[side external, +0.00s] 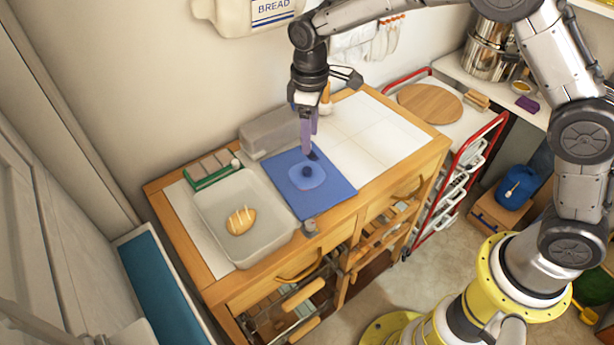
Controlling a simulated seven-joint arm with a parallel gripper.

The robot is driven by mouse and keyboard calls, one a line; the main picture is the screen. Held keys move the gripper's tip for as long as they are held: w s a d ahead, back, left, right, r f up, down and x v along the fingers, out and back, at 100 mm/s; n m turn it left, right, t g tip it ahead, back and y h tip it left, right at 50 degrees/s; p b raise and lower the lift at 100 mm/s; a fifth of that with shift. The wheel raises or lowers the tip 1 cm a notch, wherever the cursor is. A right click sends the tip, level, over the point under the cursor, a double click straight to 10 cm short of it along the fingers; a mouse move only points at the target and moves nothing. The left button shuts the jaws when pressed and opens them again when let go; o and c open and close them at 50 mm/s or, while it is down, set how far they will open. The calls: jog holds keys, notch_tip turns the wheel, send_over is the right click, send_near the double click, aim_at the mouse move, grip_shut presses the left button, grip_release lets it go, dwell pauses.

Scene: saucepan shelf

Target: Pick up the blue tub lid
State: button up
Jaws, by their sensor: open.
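The blue tub lid (304,182) looks like a round, pale blue disc with a dark knob at its centre. It lies on a blue mat (328,201) on the wooden counter. My gripper (312,154) points down just above the lid, slightly behind its knob in the side external view. The fingers are purple with dark tips and are open. From this angle I cannot tell whether a fingertip touches the lid. The gap between the fingers is hard to see, as one hides part of the other.
A grey box (268,133) and a green crate (211,170) stand behind. A small grey object (310,227) sits at the front edge. White tiles (375,139) are clear on the right.

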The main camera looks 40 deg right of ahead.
send_over(307, 169)
jog(key=f, duration=0.5)
jog(key=shift+s+f, duration=0.15)
jog(key=shift+s, duration=0.15)
jog(key=shift+w+f, duration=0.15)
jog(key=shift+f, duration=1.15)
jog(key=shift+w+f, duration=0.15)
jog(key=shift+f, duration=1.1)
grip_shut()
